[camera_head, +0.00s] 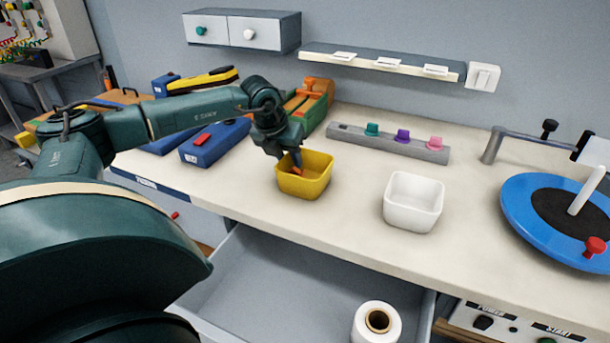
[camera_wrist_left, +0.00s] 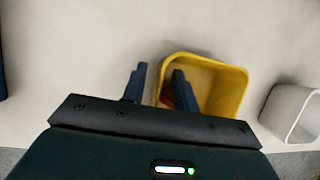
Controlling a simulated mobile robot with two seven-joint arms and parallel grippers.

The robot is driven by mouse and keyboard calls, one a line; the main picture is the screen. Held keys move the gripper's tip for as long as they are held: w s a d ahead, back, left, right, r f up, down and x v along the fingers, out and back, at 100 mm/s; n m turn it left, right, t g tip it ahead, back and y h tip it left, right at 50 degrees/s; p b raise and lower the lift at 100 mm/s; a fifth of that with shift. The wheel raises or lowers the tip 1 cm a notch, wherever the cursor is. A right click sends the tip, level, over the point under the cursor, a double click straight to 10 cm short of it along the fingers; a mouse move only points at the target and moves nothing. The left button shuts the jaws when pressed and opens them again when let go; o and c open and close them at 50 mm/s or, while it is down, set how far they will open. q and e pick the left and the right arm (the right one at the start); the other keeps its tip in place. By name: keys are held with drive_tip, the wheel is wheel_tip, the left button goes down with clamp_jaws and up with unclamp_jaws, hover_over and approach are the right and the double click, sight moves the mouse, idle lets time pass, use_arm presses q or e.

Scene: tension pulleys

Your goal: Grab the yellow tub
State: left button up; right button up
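The yellow tub (camera_head: 311,187) stands upright on the white worktop, near its front edge. My left gripper (camera_head: 288,160) reaches down at the tub's left side. In the left wrist view my left gripper (camera_wrist_left: 159,84) is open, with one finger outside the tub (camera_wrist_left: 237,92) and the other over its inside. The tub's left wall lies between the fingers, with a gap visible. A small orange-red thing (camera_wrist_left: 167,98) shows by the inner finger, partly hidden. My right gripper is not in view.
A white tub (camera_head: 413,203) stands to the right. Blue boxes (camera_head: 215,143) lie to the left. A grey rail with coloured knobs (camera_head: 388,142) lies behind. A blue disc (camera_head: 530,222) is at the far right. An open drawer (camera_head: 270,284) below holds a white roll (camera_head: 376,325).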

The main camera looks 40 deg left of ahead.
use_arm(q)
drive_tip(key=shift+w+f, duration=0.25)
drive_tip(key=shift+f, duration=0.45)
drive_tip(key=shift+c, duration=0.3)
clamp_jaws()
